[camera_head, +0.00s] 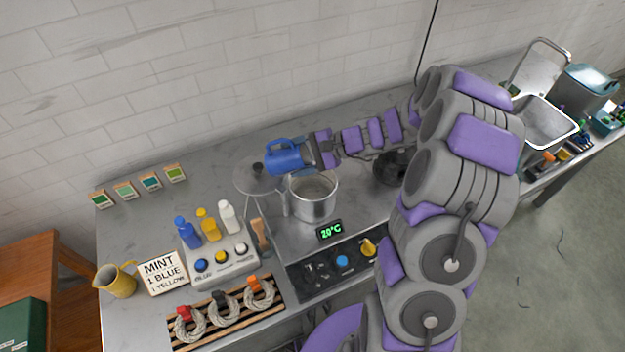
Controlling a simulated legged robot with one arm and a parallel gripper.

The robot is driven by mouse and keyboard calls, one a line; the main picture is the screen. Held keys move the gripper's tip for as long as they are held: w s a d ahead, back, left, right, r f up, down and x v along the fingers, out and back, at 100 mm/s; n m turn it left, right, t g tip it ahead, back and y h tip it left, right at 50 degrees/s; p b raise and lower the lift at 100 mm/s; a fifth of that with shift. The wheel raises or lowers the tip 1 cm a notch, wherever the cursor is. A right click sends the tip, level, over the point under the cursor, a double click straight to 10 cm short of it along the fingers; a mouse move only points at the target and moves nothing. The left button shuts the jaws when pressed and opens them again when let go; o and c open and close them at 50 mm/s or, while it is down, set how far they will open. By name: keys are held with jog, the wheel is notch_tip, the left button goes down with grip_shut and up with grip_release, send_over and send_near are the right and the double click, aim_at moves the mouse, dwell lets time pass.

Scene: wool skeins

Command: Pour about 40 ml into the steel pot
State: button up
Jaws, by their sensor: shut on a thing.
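The steel pot (313,208) stands on the dark-fronted hob unit in the middle of the bench, its open top facing up. My gripper (310,154) reaches in from the right and is shut on a blue jug (284,160). The jug is above and behind the pot, a little to its left, and looks apart from it. I cannot see inside the jug, and no stream of liquid shows. I cannot tell clearly how far the jug is tilted.
A round clear lid (247,181) is left of the pot. Dye bottles (208,225), a mint card (162,272), a yellow jug (117,281) and skeins on a wooden rack (230,318) are at left. A display (330,231) reads 20°C. A sink (545,122) is at right.

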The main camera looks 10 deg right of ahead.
jog(key=shift+w+a+f, duration=0.15)
jog(key=shift+w+a+f+y+b, duration=0.1)
jog(key=shift+w+a+y+b, duration=0.15)
jog(key=shift+b, duration=0.3)
jog(key=shift+w+a, duration=0.1)
jog(key=shift+a, duration=0.35)
jog(key=shift+f+y+b, duration=0.1)
jog(key=shift+y+b, duration=0.2)
jog(key=shift+y, duration=0.05)
